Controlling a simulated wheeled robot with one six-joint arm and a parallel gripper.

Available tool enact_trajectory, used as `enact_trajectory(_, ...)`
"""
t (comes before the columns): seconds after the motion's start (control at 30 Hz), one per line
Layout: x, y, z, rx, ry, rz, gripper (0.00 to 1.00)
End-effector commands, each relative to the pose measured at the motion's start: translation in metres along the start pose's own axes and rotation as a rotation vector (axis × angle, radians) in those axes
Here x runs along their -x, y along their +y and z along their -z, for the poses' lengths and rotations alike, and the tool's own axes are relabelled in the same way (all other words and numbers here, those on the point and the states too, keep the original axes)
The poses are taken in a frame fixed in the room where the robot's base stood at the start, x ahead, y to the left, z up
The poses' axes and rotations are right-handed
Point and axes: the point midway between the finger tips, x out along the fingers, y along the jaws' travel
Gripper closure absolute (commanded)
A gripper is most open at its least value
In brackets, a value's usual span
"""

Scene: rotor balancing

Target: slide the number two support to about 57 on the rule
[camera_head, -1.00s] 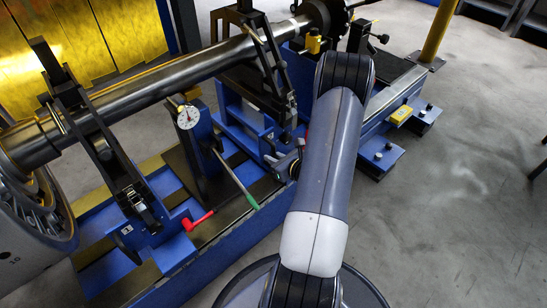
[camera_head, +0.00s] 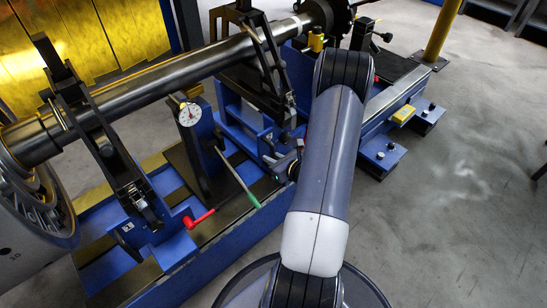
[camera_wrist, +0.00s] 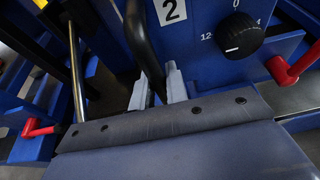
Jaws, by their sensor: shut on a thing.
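The number two support (camera_head: 241,127) is a blue stand with a tall black frame around the shaft, in the middle of the head view. In the wrist view its blue face (camera_wrist: 210,50) carries a white "2" label, a black knob with numbers and a red lever. My gripper (camera_wrist: 158,88) is shut on a black bar handle (camera_wrist: 141,40) at the front of this support. In the head view my arm hides most of the grip. I cannot make out any rule marks, so the support's reading cannot be told.
The number one support (camera_head: 140,222) stands left, with a red lever. The long shaft (camera_head: 180,78) runs overhead to a large bladed wheel (camera_head: 28,200). Open floor (camera_head: 460,200) is at right.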

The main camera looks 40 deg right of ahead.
Motion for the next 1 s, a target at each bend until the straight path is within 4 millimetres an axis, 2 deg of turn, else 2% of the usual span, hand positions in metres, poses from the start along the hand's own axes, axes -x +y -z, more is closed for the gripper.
enact_trajectory(0.77, 0.0, 0.015, 0.001, 0.001, 0.002, -0.009, 1.0)
enact_trajectory(0.8, 0.0, 0.015, 0.001, 0.001, 0.002, -0.009, 0.84)
enact_trajectory(1.0, 0.0, 0.013, 0.001, 0.001, 0.001, -0.005, 0.68)
